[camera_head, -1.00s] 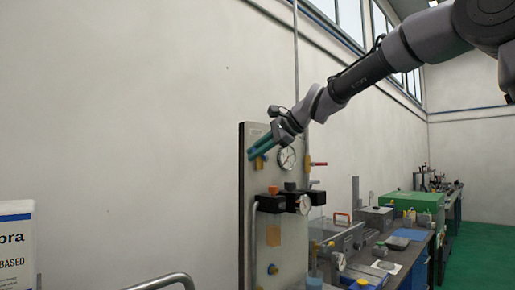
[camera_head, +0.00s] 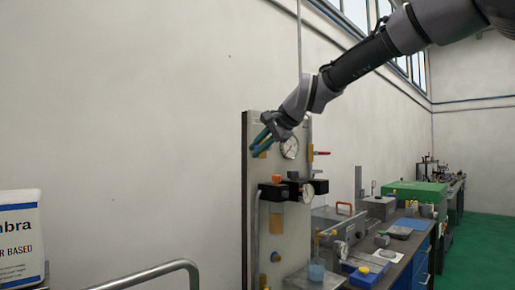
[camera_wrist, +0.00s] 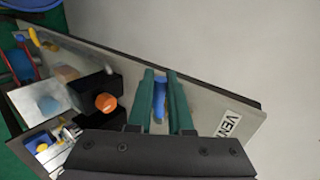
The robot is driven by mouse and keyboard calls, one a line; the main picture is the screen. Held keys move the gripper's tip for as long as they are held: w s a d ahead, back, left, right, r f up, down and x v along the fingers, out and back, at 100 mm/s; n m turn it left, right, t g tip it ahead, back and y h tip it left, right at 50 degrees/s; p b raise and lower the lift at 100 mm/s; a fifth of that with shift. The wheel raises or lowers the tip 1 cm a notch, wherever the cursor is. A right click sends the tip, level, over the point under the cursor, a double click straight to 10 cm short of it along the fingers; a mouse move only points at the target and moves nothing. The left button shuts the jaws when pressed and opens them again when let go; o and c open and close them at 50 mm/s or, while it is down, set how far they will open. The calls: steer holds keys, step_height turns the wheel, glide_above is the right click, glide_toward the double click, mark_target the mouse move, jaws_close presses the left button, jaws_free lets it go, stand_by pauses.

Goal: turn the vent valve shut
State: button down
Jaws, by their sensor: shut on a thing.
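The vent valve's blue handle (camera_wrist: 159,98) shows in the wrist view between my two green fingers. My gripper (camera_wrist: 163,84) is shut on it. The handle lies along the fingers, and its lower part is hidden by my gripper body. A white label with the letters "VEN" (camera_wrist: 232,123) is on the panel to the right of the fingers. In the head view my gripper (camera_head: 261,141) is at the upper left of the upright grey panel (camera_head: 262,235); the blue handle cannot be made out there.
A round gauge (camera_head: 289,147) is just right of my gripper. Below are black units with an orange knob (camera_head: 277,178) and a second gauge (camera_head: 307,193). A red-handled valve (camera_head: 321,153) juts from the panel's right side. A cluttered bench (camera_head: 405,245) runs rightward; bare wall lies left.

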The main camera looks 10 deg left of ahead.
steer(key=c, duration=0.8)
jaws_free()
steer(key=shift+f, duration=0.1)
steer(key=shift+c, duration=0.2)
steer(key=v, duration=1)
steer(key=shift+s+d, duration=0.2)
steer(key=shift+d, duration=0.1)
